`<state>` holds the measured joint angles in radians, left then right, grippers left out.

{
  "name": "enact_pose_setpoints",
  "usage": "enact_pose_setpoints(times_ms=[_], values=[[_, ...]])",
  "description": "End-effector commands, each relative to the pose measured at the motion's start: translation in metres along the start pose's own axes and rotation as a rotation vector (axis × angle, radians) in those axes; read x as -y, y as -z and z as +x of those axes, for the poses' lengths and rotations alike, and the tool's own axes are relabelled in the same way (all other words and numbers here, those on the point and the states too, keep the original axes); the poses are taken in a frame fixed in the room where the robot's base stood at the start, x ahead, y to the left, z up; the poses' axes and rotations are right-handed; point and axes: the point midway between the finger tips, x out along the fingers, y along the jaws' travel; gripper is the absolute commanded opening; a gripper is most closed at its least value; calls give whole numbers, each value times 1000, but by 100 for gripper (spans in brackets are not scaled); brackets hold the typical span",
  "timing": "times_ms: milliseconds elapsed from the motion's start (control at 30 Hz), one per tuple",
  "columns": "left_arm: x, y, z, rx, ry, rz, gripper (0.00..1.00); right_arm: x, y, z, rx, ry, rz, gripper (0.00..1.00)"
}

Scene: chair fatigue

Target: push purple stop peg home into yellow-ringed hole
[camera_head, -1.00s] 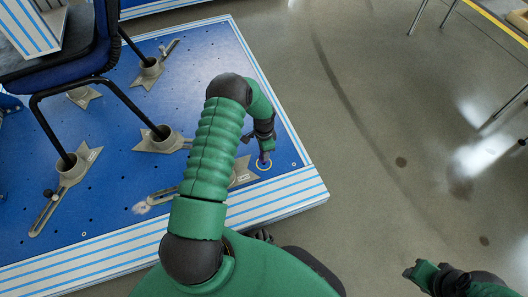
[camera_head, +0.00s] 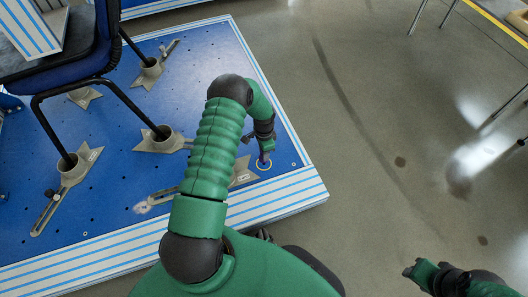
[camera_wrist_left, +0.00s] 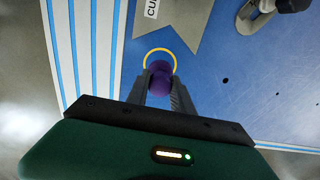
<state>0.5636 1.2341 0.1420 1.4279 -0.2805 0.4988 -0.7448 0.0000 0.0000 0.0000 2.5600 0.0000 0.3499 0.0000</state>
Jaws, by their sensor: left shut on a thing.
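The purple stop peg (camera_wrist_left: 160,80) is between the two fingers of my left gripper (camera_wrist_left: 160,92) in the left wrist view. The gripper is shut on it. The yellow ring (camera_wrist_left: 147,57) around the hole lies on the blue board, right at the peg. The peg's lower end hides the hole, so I cannot tell how deep it sits. In the head view my left gripper (camera_head: 265,155) points down at the yellow ring (camera_head: 264,167) near the board's right corner. My right gripper (camera_head: 410,271) is at the lower right, away from the board, and its fingers are too small to judge.
The blue board (camera_head: 105,125) has a white and blue striped edge and several small holes. A chair (camera_head: 60,70) stands on it with its legs in grey sockets. A grey bracket (camera_head: 243,174) lies just left of the ring.

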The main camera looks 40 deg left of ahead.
Motion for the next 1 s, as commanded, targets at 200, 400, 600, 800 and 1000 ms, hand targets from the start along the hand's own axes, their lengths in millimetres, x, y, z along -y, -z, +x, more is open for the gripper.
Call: enact_pose_setpoints(times_ms=[200,400,600,800,1000], values=[[0,0,0,0,0,0,0,0,0,0,0,0,0,36],[0,0,0,0,0,0,0,0,0,-1,0,0,0,36],[0,0,0,0,0,0,0,0,1,-3,0,0,0,36],[0,0,1,0,0,0,0,0,1,-3,0,0,0,36],[0,0,6,0,0,0,0,0,0,0,0,0,0,36]])
